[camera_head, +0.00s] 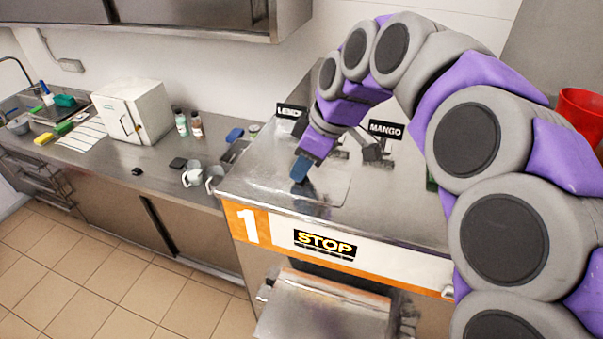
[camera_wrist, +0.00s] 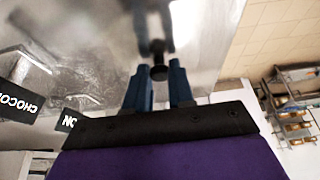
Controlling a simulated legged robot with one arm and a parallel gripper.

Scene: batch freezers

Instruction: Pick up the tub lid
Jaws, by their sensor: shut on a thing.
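The tub lid (camera_head: 336,187) looks like a clear, shiny panel lying on top of the steel machine marked 1. My gripper (camera_head: 299,174) points down at the left part of this panel. In the wrist view, the blue fingers of my gripper (camera_wrist: 160,78) are closed around a small black knob (camera_wrist: 159,71), with the shiny surface behind it reflecting them. The knob appears to be the lid's handle. The fingers hide part of the knob, and I cannot tell whether the lid is raised or resting.
The machine front has a STOP sign (camera_head: 325,244) and a tray-like steel part below. Flavour signs, including MANGO (camera_head: 386,130), stand at the back of the machine top. White cups (camera_head: 193,175) and a white box (camera_head: 133,109) stand on the counter at left.

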